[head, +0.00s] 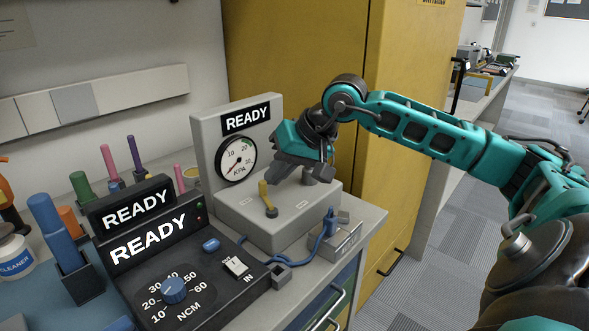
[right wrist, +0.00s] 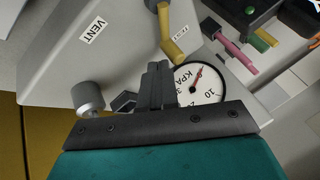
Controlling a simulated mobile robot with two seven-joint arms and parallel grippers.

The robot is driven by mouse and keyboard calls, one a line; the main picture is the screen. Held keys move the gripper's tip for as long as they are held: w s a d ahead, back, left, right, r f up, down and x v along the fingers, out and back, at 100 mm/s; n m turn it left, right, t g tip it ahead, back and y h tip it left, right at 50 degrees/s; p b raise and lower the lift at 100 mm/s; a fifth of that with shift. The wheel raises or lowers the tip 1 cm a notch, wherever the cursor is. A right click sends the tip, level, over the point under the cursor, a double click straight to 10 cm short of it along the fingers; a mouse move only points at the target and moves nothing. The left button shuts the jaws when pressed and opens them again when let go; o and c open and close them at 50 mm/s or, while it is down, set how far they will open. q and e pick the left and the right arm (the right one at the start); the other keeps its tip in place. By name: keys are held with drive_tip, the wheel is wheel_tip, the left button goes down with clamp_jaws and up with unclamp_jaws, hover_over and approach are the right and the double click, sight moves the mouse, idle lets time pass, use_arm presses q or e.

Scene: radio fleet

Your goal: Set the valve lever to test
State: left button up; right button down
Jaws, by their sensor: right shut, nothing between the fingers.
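The grey tester box (head: 240,222) carries a small yellow valve lever (head: 266,197) on its top, in front of the round KPA gauge (head: 236,159). My right gripper (head: 264,177) is shut and empty, its fingertips just behind and above the lever's upper end. In the right wrist view the shut fingers (right wrist: 158,82) stand beside the yellow lever (right wrist: 171,36), with a narrow gap visible. A VENT label (right wrist: 92,27) lies away from the lever; a smaller label (right wrist: 183,29) lies next to it, too blurred to read surely. My left gripper is not in view.
A black READY unit (head: 190,270) with a blue knob (head: 174,290) stands in front on the left. A blue cable (head: 310,250) runs by the box's front right. A grey metal knob (right wrist: 88,98) stands on the box top. A yellow cabinet (head: 300,60) is behind.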

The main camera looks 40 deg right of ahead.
drive_tip(key=shift+w+a, duration=0.3)
idle(0.5)
